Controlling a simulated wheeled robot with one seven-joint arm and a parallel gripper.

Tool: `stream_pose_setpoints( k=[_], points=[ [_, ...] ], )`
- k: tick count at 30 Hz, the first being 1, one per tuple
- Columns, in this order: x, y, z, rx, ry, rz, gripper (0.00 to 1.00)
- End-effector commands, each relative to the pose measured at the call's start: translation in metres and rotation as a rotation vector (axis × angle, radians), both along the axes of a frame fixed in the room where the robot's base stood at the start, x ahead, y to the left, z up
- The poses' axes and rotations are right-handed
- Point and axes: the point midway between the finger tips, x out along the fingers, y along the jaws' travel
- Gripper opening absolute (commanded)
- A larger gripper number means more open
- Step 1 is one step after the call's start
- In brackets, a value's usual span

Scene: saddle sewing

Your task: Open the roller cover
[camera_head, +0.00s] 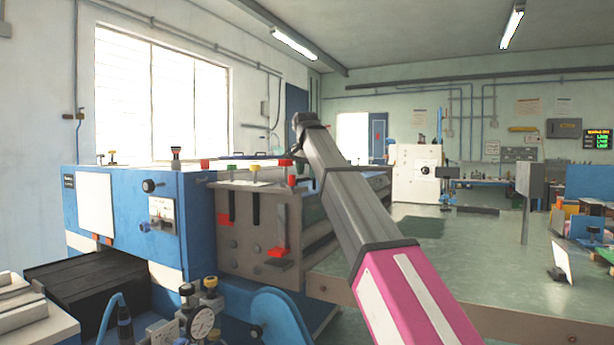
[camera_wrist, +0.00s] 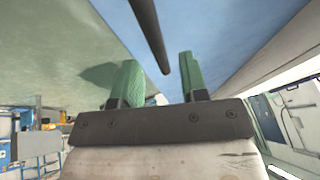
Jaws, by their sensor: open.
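The blue machine (camera_head: 190,205) stands at left in the head view, with a grey slotted plate (camera_head: 262,235) on its near side. I cannot tell for certain which panel is the roller cover. My gripper (camera_wrist: 157,78) shows in the wrist view with two green fingers spread apart. A thin dark bar (camera_wrist: 150,35) runs down from the top edge into the space between the fingers. I see no finger closed on it, and I cannot tell whether it touches them. A blue surface (camera_wrist: 235,35) lies beyond, to the right. In the head view I cannot make out my fingers.
Knobs and red and green caps (camera_head: 286,163) stick up along the machine's top edge. A dial gauge (camera_head: 202,322) stands in front. A white machine (camera_head: 416,172) and a cluttered bench are farther right. Open green floor (camera_head: 440,250) lies right of my arm.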

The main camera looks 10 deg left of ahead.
Motion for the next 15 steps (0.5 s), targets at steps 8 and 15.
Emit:
stream_pose_setpoints(
  k=[8, 15],
  points=[
    [0.0068, 0.0006, -0.0142, 0.001, -0.001, 0.0, 0.4],
    [0.0068, 0.0007, -0.0144, 0.001, -0.001, 0.0, 0.37]
  ],
)
